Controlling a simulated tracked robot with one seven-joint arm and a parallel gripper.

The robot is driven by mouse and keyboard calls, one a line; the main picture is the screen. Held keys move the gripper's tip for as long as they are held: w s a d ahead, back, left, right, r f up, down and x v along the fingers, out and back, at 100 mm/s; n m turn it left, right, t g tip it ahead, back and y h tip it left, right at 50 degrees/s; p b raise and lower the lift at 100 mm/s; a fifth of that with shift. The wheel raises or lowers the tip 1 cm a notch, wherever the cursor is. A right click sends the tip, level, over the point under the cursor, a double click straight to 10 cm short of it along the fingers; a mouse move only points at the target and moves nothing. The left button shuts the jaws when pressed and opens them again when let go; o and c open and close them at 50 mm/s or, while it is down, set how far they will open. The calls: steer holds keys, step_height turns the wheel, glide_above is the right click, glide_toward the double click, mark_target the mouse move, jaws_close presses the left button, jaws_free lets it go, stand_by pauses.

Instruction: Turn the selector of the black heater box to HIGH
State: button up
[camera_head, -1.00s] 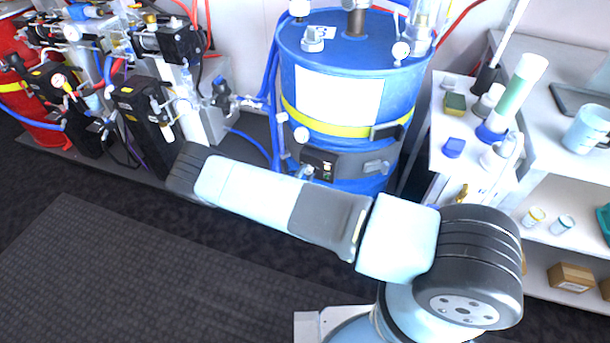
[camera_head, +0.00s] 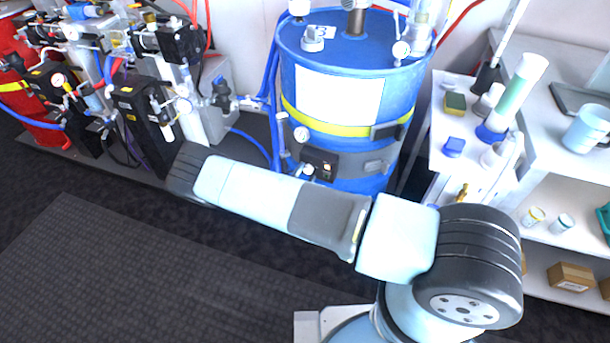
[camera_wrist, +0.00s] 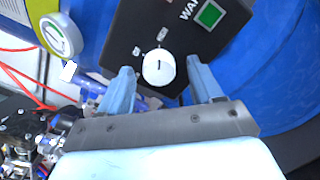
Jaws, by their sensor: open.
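The black heater box (camera_wrist: 185,35) fills the upper middle of the wrist view. In the head view the heater box (camera_head: 345,166) is strapped to the blue drum (camera_head: 400,85). Its selector is a round white knob (camera_wrist: 158,68) with a short dark line, roughly upright in the picture. Small marks lie above and to the upper left of the knob, too small to read. A lit green window (camera_wrist: 209,14) is at the upper right. My gripper (camera_wrist: 159,66) is open, one pale blue finger on each side of the knob. Finger contact cannot be told. The head view hides most of my gripper.
A white dial gauge (camera_wrist: 60,36) is left of the box in the wrist view. Black pumps (camera_head: 140,115) and hoses stand left of the drum. A white side table (camera_head: 465,125) with bottles stands to its right. The floor mat (camera_head: 110,270) in front is clear.

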steer(key=v, duration=1.3)
steer(key=shift+s, duration=0.25)
steer(key=shift+a, duration=0.15)
steer(key=w+d+r+m+g+h, duration=0.1)
steer(key=d+r+m+g, duration=0.4)
steer(key=r, duration=0.7)
steer(key=d+r+m+g, duration=0.5)
steer(key=r, duration=0.8)
steer(key=w+d+r+m+g+h, duration=0.1)
steer(key=d+r+m+g, duration=0.4)
steer(key=r, duration=0.7)
steer(key=s+d+r+m+y, duration=0.25)
steer(key=s+d+r, duration=0.25)
steer(key=r, duration=0.3)
steer(key=s+d+r+m+y, duration=0.1)
steer(key=s+d+r+y, duration=0.25)
steer(key=r, duration=0.45)
steer(key=s+d+r+m+t+y, duration=0.2)
steer(key=s+r, duration=0.8)
steer(key=s, duration=0.5)
steer(key=shift+d+r+m+t+y, duration=0.2)
steer(key=shift+d+m+t+y, duration=0.15)
steer(key=shift+d+t+y, duration=0.7)
